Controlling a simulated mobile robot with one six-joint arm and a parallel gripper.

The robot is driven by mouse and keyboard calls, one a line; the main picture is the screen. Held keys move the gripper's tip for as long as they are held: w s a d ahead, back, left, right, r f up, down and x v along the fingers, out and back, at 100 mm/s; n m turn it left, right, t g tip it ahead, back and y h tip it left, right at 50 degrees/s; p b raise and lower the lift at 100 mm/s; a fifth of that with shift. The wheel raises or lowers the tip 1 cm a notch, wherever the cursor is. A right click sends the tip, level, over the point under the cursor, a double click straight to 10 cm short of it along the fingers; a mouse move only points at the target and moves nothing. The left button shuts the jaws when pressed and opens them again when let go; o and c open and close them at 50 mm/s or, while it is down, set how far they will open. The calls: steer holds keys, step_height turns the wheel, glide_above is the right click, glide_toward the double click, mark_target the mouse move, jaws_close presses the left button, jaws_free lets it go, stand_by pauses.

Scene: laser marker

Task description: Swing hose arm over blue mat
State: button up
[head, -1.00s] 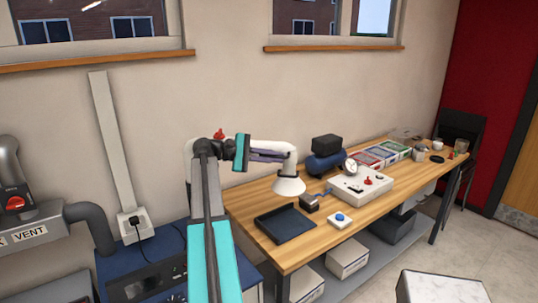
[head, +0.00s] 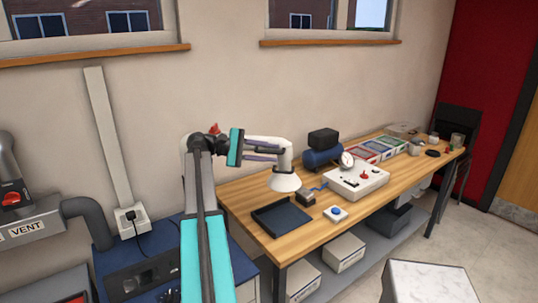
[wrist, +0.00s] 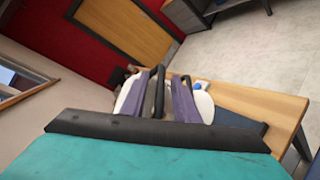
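The hose arm (head: 268,142) is a white jointed tube with a cone-shaped white hood (head: 284,183) hanging open side down. The hood shows just behind the dark blue mat (head: 281,217), which lies at the near left end of the bench. My gripper (head: 276,153) reaches along the hose arm, its purple fingers overlapping the tube. In the wrist view my gripper (wrist: 167,88) has its fingers on either side of a black bar (wrist: 158,95), with white parts of the hose arm outside them. Whether the fingers press on the bar is unclear.
A white control box (head: 357,181) with red knobs, a blue compressor (head: 322,159), a small black block (head: 306,198) and a blue-button box (head: 335,213) stand right of the hood. A vent pipe (head: 80,208) is at left. A white-topped block (head: 430,282) stands front right.

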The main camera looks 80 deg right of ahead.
steer(key=shift+w, duration=0.15)
steer(key=b+v, duration=0.3)
steer(key=v, duration=1)
steer(key=shift+w+a, duration=0.15)
steer(key=shift+w, duration=0.1)
steer(key=shift+r, duration=0.1)
